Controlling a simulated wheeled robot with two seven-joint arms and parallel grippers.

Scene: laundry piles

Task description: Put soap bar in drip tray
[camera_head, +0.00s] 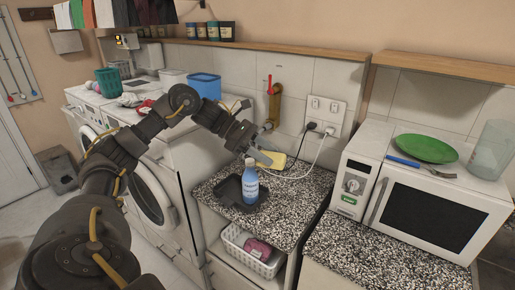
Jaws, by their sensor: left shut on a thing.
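My left gripper (266,155) is shut on a pale yellow soap bar (276,160) at the back of the speckled counter. The fingers hide part of the bar. I cannot tell whether the bar touches the counter. A dark drip tray (228,190) lies on the counter in front and to the left of the gripper. A blue bottle with a white cap (250,184) stands upright at the tray's right side, hiding part of it. My right gripper is not in view.
The speckled counter (290,215) is clear to the right of the bottle. A tap (272,105) and a socket with two plugged cables (324,115) are on the wall behind. A microwave (430,205) stands to the right, and washing machines (150,190) to the left.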

